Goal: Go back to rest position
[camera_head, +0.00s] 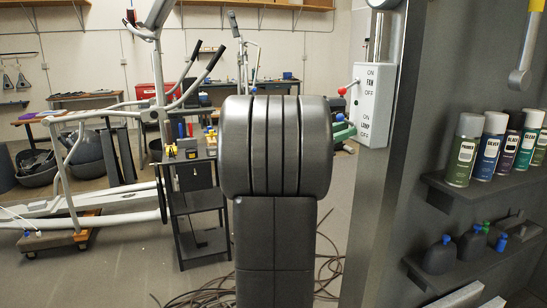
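My gripper is not in view. A large dark grey rounded body on a squared column, which looks like part of my own arm, fills the middle of the view. It hides the part of the workshop straight behind it. I cannot tell whether my gripper is open or shut, or whether it holds anything.
An elliptical trainer (110,208) stands on the left, with a dark shelf cart (202,215) beside it. A switch box (372,105) is on a grey panel at right. Spray cans (465,150) and dark bottles (440,256) stand on right shelves. Cables (205,298) lie on the floor.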

